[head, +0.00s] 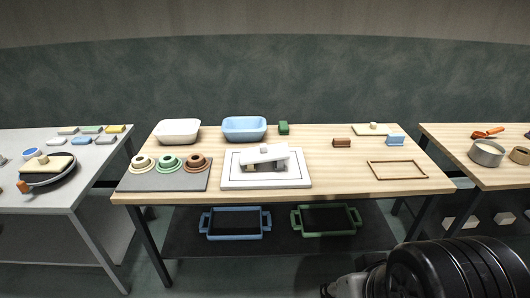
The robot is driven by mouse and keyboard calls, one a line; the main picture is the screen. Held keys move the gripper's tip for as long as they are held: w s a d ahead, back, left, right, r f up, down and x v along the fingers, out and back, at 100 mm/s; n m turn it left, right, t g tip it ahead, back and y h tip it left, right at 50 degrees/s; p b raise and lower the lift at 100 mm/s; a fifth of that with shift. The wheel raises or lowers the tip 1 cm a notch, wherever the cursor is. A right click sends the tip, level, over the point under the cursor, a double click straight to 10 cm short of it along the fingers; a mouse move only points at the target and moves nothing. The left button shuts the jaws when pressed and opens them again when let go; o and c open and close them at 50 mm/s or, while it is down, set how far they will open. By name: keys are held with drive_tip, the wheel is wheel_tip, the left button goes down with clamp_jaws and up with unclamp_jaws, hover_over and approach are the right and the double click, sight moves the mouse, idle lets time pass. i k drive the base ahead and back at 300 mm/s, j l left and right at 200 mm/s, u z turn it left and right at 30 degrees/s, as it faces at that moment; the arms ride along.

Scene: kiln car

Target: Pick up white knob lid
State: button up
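A white slab-shaped lid (278,153) with what looks like a small knob on top lies tilted near the middle of the central table. It rests on small grey and tan blocks (252,162) above a white board (235,181). A flat cream lid (360,130) with a beige knob lies at the table's back right. Another cream lid with a knob (56,163) lies tilted on a dark round pan on the left table. My arm shows only as black and grey links at the bottom right. My gripper's fingers are not in view.
Two trays stand on the shelf below.

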sight(264, 153)
drive_tip(key=i+j, duration=0.3)
drive_tip(key=i, duration=0.2)
drive_tip(key=i+j, duration=0.25)
drive_tip(key=i, duration=0.25)
drive_tip(key=i+j, duration=0.3)
drive_tip(key=i, duration=0.2)
drive_tip(key=i+j, duration=0.3)
drive_tip(key=i, duration=0.2)
drive_tip(key=i+l+z, duration=0.05)
